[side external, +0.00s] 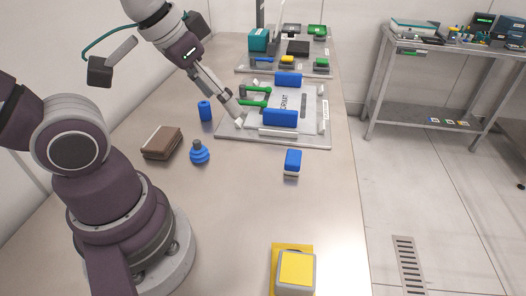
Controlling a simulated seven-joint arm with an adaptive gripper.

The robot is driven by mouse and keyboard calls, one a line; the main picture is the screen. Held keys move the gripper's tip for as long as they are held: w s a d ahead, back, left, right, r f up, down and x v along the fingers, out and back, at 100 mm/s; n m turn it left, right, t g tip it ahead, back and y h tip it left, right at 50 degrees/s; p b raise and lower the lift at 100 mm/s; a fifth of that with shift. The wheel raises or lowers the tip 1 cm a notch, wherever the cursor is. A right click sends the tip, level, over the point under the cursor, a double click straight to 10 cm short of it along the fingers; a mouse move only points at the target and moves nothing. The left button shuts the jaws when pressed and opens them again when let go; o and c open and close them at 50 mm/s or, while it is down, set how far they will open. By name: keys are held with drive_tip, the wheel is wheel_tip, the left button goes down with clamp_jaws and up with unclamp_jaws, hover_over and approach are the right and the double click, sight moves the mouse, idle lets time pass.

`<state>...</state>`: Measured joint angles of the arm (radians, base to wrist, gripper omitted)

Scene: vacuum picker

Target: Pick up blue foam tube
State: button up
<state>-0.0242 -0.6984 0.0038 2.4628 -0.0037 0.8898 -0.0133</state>
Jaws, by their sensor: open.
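A short upright blue cylinder (205,110), which looks like the blue foam tube, stands on the table near the wall at left of centre. My gripper (241,119) is to its right, low over the left edge of a grey board (310,141). It is open, and I see nothing held in it. The tips are small in this view, and whether they touch the board is unclear. The blue cylinder is apart from my gripper and fully visible.
The board carries blue blocks (280,118) and green parts (254,103). A blue ringed object (199,152), brown book-like block (162,143), blue-and-white block (292,163) and yellow-topped box (296,270) stand nearer. The middle foreground is clear.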

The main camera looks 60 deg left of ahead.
drive_tip(key=w+a+n+y, duration=0.1)
drive_tip(key=w+a+n, duration=0.3)
drive_tip(key=w+a, duration=0.15)
drive_tip(key=n+g+y, duration=0.3)
drive_tip(key=n+g, duration=0.1)
drive_tip(key=n, duration=0.4)
approach(204, 105)
drive_tip(key=f, duration=0.1)
drive_tip(key=shift+n, duration=0.3)
drive_tip(key=x, duration=1.1)
drive_tip(key=shift+a+r, duration=0.15)
drive_tip(key=shift+a, duration=0.1)
drive_tip(key=shift+w, duration=0.1)
drive_tip(key=c, duration=1)
